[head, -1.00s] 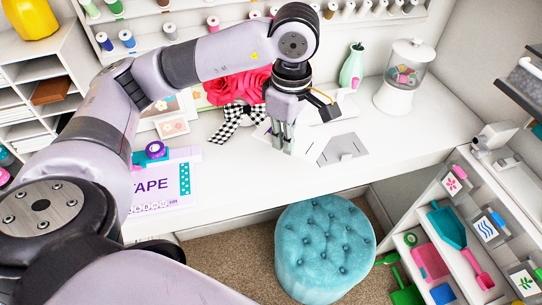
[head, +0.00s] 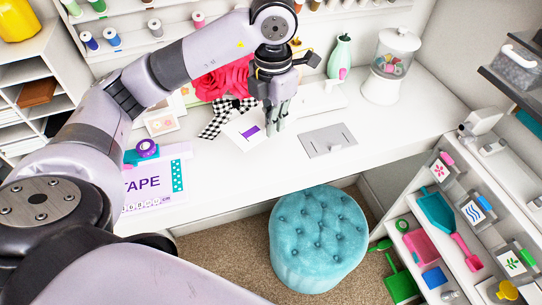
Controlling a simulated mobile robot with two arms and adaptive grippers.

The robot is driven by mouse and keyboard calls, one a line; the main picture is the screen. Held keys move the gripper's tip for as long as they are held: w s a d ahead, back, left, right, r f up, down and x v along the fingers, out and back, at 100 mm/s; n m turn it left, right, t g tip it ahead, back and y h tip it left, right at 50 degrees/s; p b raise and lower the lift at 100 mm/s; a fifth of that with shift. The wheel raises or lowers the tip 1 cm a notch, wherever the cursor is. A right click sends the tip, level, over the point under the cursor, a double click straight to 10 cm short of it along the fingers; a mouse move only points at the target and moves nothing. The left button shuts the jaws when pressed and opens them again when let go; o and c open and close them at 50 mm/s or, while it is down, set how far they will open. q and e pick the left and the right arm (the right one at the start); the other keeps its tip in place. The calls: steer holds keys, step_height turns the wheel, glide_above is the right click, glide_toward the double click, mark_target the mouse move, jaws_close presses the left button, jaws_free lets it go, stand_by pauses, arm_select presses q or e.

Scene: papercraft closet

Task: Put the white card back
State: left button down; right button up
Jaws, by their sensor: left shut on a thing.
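A white card with a purple patch (head: 243,136) shows at the left side of my left gripper, above or on the white desk. My left gripper (head: 275,126) points down and is shut on this card. The fingers hide the card's right edge, and I cannot tell how high it is off the desk. My right gripper is not in view.
A grey slotted plate (head: 326,141) lies on the desk (head: 395,128) to the right. A red flower with a checkered ribbon (head: 218,120), a green vase (head: 340,57) and a glass-topped jar (head: 390,70) stand behind. A tape box (head: 150,190) is at left, a blue stool (head: 318,235) in front.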

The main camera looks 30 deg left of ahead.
mark_target(272, 167)
arm_select(q)
step_height(272, 167, down, 13)
steer(key=p, duration=0.3)
steer(key=shift+f+b, duration=0.2)
steer(key=shift+b, duration=0.1)
steer(key=c, duration=1.8)
jaws_free()
steer(key=shift+r, duration=0.1)
steer(key=shift+r, duration=0.1)
